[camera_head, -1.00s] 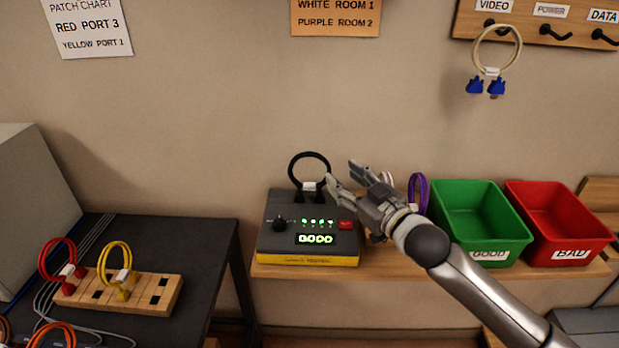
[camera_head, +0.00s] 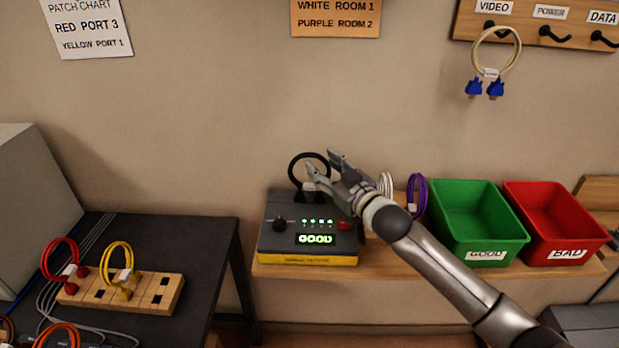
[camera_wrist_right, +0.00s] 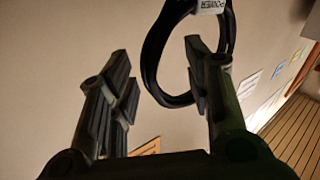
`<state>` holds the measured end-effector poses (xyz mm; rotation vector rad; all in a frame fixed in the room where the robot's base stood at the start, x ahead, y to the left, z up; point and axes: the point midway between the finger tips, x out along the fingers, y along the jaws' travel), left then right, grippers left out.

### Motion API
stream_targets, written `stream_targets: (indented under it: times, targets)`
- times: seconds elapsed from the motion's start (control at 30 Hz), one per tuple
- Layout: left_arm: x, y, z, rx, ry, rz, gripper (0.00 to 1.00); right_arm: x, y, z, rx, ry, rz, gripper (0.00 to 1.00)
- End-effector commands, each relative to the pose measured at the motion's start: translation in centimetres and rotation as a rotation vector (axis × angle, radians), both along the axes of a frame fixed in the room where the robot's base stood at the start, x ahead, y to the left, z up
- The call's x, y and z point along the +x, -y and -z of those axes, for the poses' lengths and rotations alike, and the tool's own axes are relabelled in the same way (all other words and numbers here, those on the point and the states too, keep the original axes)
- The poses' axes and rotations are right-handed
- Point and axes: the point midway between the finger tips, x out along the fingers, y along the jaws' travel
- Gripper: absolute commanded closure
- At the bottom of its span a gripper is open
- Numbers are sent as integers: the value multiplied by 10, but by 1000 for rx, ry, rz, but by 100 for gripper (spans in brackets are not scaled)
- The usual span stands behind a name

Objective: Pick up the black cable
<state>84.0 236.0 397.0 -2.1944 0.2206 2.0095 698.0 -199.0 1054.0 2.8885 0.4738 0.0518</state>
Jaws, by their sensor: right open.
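The black cable (camera_head: 293,166) is a loop standing upright at the back of the grey and yellow tester box (camera_head: 285,242), whose display reads GOOD. My right gripper (camera_head: 320,170) is open in front of the loop's right side and hides part of it. In the right wrist view the black cable (camera_wrist_right: 148,62) carries a white tag reading POWER. There, one finger of the right gripper (camera_wrist_right: 158,75) overlaps the loop's right side, and the other finger is apart from it on the left. I cannot tell if they touch. My left gripper is not in view.
White (camera_head: 386,184) and purple (camera_head: 417,195) cables stand right of the tester. A green GOOD bin (camera_head: 481,240) and a red BAD bin (camera_head: 560,240) are further right. A wooden block (camera_head: 165,295) with red and yellow cables sits on the dark table (camera_head: 190,237). Wall hooks are upper right.

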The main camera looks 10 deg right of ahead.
Motion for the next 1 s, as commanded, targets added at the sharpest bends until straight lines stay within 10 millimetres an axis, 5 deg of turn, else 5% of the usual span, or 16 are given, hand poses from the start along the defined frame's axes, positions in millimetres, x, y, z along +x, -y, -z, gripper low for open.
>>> stream_targets:
  times: [0.13,0.5,1.0]
  targets:
    - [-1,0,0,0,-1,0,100,0,0,0,0,0,0,56]
    - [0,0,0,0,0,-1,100,0,0,0,0,0,0,100]
    - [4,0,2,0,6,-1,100,0,-1,-9,1,7,-2,100]
